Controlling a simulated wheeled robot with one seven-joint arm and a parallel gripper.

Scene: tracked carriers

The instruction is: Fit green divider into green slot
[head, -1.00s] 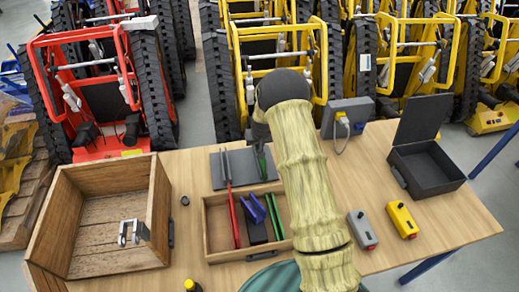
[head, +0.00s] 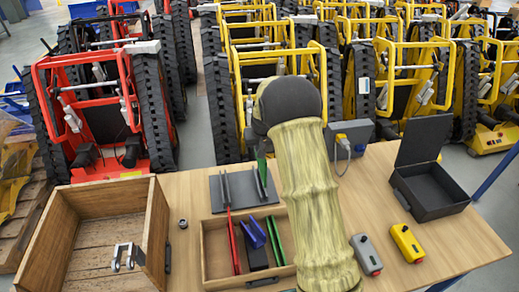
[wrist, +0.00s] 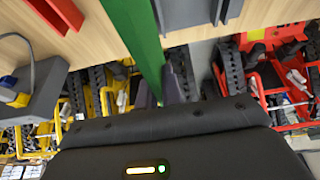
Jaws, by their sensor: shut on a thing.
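My gripper (wrist: 161,92) is shut on the green divider (wrist: 140,45), a thin upright strip running to the top of the wrist view. The head view shows a small part of the divider (head: 262,165) beside my dark wrist, which hides the fingers. The divider appears above the dark plate (head: 215,188) with upright grey rails (head: 261,184). A wooden tray (head: 209,262) holds green strips (head: 274,240), red strips (head: 233,242) and a blue piece (head: 252,232). I cannot tell for sure which part is the green slot.
A wooden crate (head: 158,225) with a metal bracket (head: 126,256) stands at left. A grey connector box (head: 350,135), an open black case (head: 430,190), a grey control box (head: 366,254) and a yellow one (head: 407,243) stand right. Tracked carriers (head: 105,110) stand beyond the table.

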